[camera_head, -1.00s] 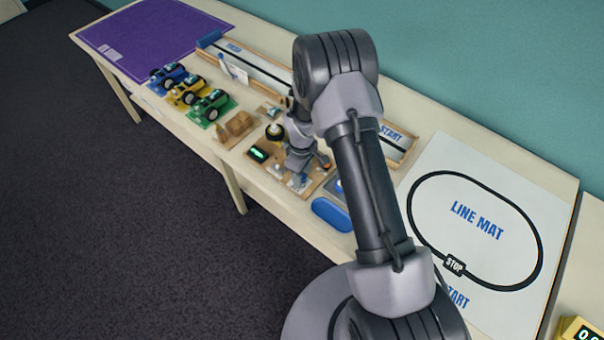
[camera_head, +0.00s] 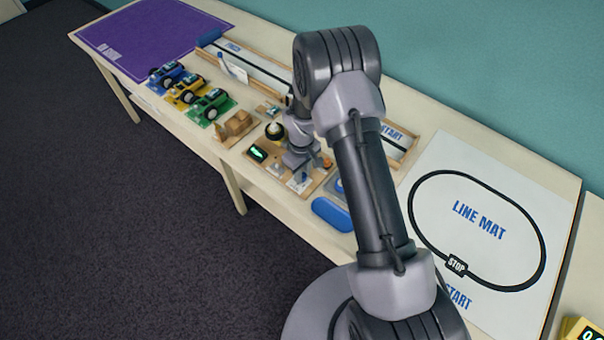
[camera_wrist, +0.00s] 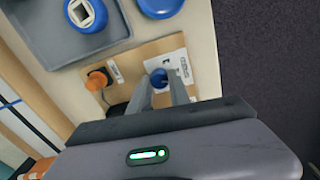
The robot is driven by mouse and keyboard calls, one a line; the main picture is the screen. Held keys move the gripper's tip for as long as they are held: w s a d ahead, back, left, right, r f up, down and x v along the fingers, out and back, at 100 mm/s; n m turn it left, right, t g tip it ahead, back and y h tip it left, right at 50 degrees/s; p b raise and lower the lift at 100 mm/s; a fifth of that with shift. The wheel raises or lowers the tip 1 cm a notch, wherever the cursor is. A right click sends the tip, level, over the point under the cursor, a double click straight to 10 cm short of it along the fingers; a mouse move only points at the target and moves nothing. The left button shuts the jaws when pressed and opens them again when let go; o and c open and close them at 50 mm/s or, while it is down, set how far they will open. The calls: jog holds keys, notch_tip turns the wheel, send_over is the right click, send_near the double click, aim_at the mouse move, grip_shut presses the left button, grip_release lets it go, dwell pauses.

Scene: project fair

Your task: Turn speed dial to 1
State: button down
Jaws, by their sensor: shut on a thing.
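The speed dial looks to be the round blue knob (camera_wrist: 159,74) on a wooden board (camera_wrist: 128,58) in the wrist view. A white label card (camera_wrist: 182,65) lies under and beside it; I cannot read its scale or the dial's pointer. My gripper (camera_wrist: 159,84) is shut on the blue knob, one grey finger on each side. In the head view my gripper (camera_head: 297,163) is over the wooden board and mostly hidden by my wrist. A small green-lit display (camera_head: 258,153) is at the board's left end.
An orange knob (camera_wrist: 96,80) sits on the same board. A grey tray (camera_wrist: 55,30) with a blue round device (camera_wrist: 87,12) and a blue oval item (camera_head: 332,214) are close by. Toy cars (camera_head: 210,105) stand left; the line mat (camera_head: 430,250) lies right.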

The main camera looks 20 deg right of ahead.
jog(key=m+b, duration=0.1)
jog(key=m, duration=0.2)
jog(key=shift+m+b, duration=0.8)
jog(key=shift+m, duration=1.1)
jog(key=c, duration=1.2)
grip_release()
jog(key=shift+r, duration=0.1)
notch_tip(320, 180, up, 17)
jog(key=p, duration=0.5)
jog(key=shift+r, duration=0.15)
jog(key=shift+a, duration=0.1)
